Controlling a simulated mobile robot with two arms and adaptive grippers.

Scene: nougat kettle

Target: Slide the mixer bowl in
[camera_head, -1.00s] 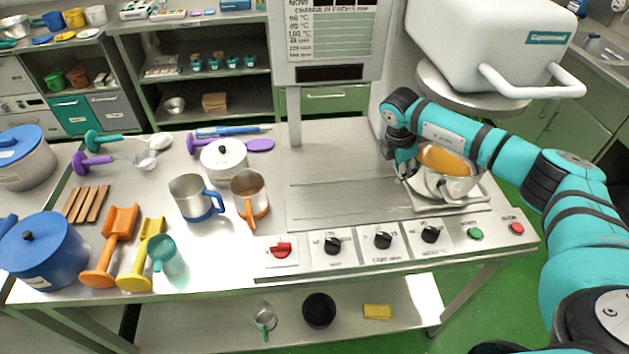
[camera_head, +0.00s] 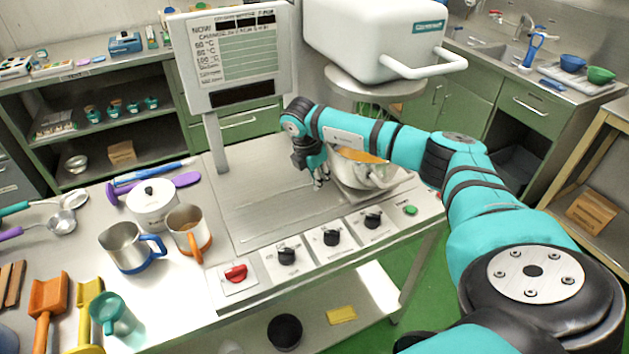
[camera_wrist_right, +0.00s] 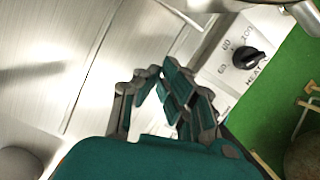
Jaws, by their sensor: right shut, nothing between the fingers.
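The mixer bowl (camera_head: 352,172) is a steel bowl with orange content inside. It stands at the right end of the steel worktop, under the white mixer head (camera_head: 375,38), partly hidden by my right arm. My right gripper (camera_head: 319,181) points down just left of the bowl, close to the worktop; I cannot tell whether it touches the bowl. In the right wrist view my gripper (camera_wrist_right: 182,130) has its fingers closed together with nothing between them, and a piece of a steel rim (camera_wrist_right: 262,5) shows at the top right. My left gripper is not in view.
A steel jug (camera_head: 126,250), an orange-handled jug (camera_head: 187,232) and a white lidded pot (camera_head: 151,203) stand to the left. Control knobs (camera_head: 331,237) line the front edge, with a red switch (camera_head: 236,273). The worktop (camera_head: 250,195) between pot and gripper is clear.

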